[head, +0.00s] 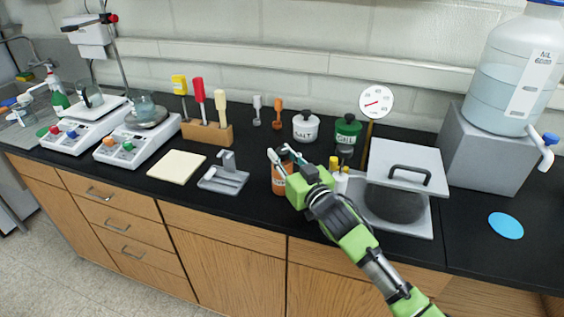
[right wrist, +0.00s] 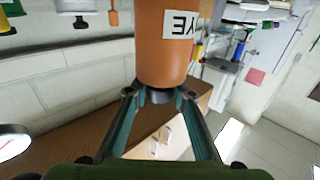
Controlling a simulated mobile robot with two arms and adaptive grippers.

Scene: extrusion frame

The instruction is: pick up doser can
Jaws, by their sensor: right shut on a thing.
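The orange doser can (head: 279,185) is at the middle of the black counter in the head view, partly covered by my right gripper (head: 285,158). In the right wrist view the can (right wrist: 165,55) appears upside down with a white label, its lettering inverted and partly cut off. The fingers of my right gripper (right wrist: 159,98) are closed around the dark knob on the can's top. I cannot tell whether the can touches the counter. My left gripper is not in view.
A white can (head: 306,130) and a green can (head: 347,133) stand behind. A grey holder (head: 223,180) and cream pad (head: 177,167) lie left. The counter's front edge is near.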

